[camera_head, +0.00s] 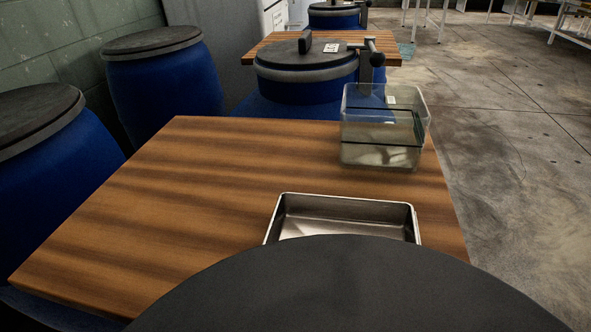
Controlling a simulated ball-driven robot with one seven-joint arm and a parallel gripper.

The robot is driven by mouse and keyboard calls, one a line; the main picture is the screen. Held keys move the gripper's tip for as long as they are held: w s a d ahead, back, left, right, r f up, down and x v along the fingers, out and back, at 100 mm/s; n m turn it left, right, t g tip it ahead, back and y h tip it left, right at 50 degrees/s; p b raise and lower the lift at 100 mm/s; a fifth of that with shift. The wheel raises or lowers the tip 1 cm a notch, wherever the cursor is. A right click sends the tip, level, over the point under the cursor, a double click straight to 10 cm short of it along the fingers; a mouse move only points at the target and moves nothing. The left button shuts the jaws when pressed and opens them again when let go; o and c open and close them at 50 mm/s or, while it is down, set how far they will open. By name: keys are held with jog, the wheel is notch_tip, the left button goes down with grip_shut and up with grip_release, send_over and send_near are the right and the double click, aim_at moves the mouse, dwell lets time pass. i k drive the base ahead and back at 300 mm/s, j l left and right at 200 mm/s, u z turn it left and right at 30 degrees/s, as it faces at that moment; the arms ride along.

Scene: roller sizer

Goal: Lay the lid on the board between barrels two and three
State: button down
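A large dark round lid (345,290) fills the bottom of the view, cut off by the lower edge. It hides the near part of the wooden board (150,220) and part of a steel tray. What bears the lid is hidden, and I cannot tell if it is held or rests on something. My gripper is not in view. Beyond the board stands a blue barrel (285,105) with a dark lid (290,58), which has an upright handle (305,42) and a lever clamp (372,55). A second wooden board (265,45) lies behind that barrel.
The shallow steel tray (345,208) and a clear container (385,155) stand along the board's right side. The board's left and middle are bare. Blue barrels with dark lids (160,80) (30,180) line the left wall. Concrete floor (510,170) is open at right.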

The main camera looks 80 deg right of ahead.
aim_at(211, 161)
jog(key=k+l+u, duration=0.15)
jog(key=l, duration=0.3)
jog(key=k+l+u, duration=0.15)
jog(key=l, duration=0.3)
jog(key=k+l+u, duration=0.15)
jog(key=k+l, duration=0.15)
jog(key=i+l+u, duration=0.1)
jog(key=l, duration=0.4)
jog(key=i+l+u, duration=0.1)
jog(key=l, duration=0.45)
jog(key=i+l+u, duration=0.15)
jog(key=l, duration=0.4)
